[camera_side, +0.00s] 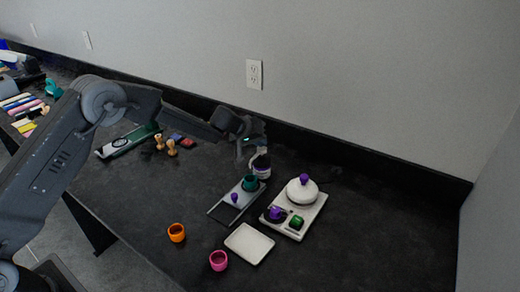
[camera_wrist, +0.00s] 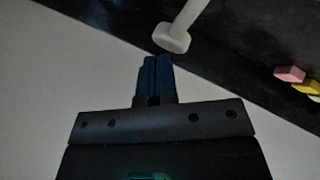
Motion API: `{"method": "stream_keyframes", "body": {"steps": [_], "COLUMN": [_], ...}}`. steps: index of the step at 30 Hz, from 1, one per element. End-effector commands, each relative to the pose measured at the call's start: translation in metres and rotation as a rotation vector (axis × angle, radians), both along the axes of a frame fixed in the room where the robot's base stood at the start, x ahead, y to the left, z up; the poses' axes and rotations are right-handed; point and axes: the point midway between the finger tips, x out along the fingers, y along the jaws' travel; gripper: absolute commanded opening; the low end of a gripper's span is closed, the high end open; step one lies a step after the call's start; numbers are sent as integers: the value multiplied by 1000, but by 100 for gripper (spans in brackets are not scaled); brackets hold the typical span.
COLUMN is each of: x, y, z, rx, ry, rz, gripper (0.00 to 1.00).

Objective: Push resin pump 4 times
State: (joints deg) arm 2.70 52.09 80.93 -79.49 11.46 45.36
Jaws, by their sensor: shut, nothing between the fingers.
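The resin pump seems to be the small bottle (camera_side: 261,168) with a white top and dark purple body. It stands upright on the dark table near the wall in the side view. My gripper (camera_side: 250,155) is just above and left of the bottle's top, partly covering it; I cannot tell if they touch. In the wrist view, my gripper's blue fingers (camera_wrist: 154,74) are closed together with nothing between them. A white stem with a wider rounded end (camera_wrist: 173,40) appears just beyond the fingertips, probably the pump's head.
A white tray (camera_side: 249,244), orange cup (camera_side: 176,232) and pink cup (camera_side: 219,260) are nearer.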

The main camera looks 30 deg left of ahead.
Motion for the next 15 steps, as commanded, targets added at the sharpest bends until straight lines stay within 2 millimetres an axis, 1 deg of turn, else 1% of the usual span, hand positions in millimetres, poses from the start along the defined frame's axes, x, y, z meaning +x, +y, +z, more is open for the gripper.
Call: {"method": "stream_keyframes", "body": {"steps": [3,8,15], "x": [-1,-1,0], "y": [0,0,0], "z": [-3,-2,12], "rx": [1,1,0], "ry": [4,3,0], "rz": [-1,-2,-2], "gripper": [0,0,0]}}
